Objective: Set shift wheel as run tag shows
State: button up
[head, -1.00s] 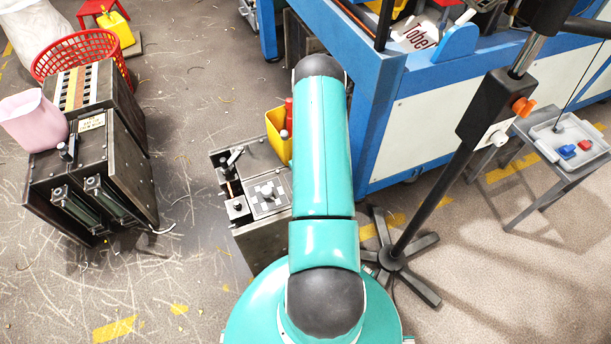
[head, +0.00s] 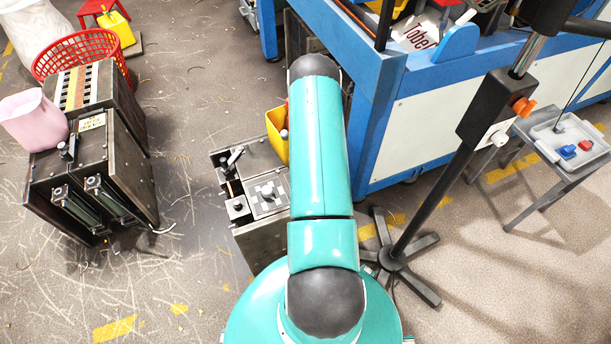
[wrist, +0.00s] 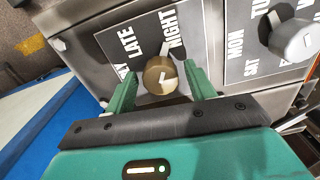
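The shift wheel is a brass-coloured round knob (wrist: 160,75) with a white tick-like mark, on a dark plate lettered LATE and NIGHT in the wrist view. A third word at the left is mostly hidden and ends in Y. A pale pointer piece sits above the knob between LATE and NIGHT. My gripper (wrist: 164,88) is open, with one green finger on each side of the knob and visible gaps. In the head view my arm hides the gripper and this knob. I cannot make out a readable run tag; a small pale label (head: 92,122) is on the left dark cabinet.
A grey knob (wrist: 295,40) on a weekday plate is close at the right. The blue-framed bench (head: 420,130) stands right of my arm. A grey box with controls (head: 265,190) stands left of it. A black stand pole (head: 440,170) rises at right.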

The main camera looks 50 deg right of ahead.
dwell(0.3)
notch_tip(320, 180, up, 14)
dwell(0.4)
dwell(0.5)
jog(key=w+a+r+n+t+h, duration=0.15)
jog(key=w+a+r, duration=0.25)
jog(key=a+r, duration=0.8)
jog(key=w+a+r+n+t, duration=0.15)
jog(key=w+a+r, duration=0.45)
jog(key=r, duration=1)
jog(key=s+a+r+n+t, duration=0.1)
jog(key=s+a+r, duration=0.3)
jog(key=s+a, duration=0.2)
jog(key=s+a+r+n+y, duration=0.1)
jog(key=s+a+r, duration=0.4)
jog(key=a, duration=0.4)
jog(key=s+a+r+n+t, duration=0.1)
jog(key=s+a+r+n, duration=0.1)
jog(key=s+a+r, duration=0.2)
jog(key=s+a, duration=0.2)
jog(key=a, duration=0.2)
jog(key=shift+s+a+r+t, duration=0.25)
jog(key=shift+s+r+t, duration=0.05)
jog(key=shift+r, duration=0.1)
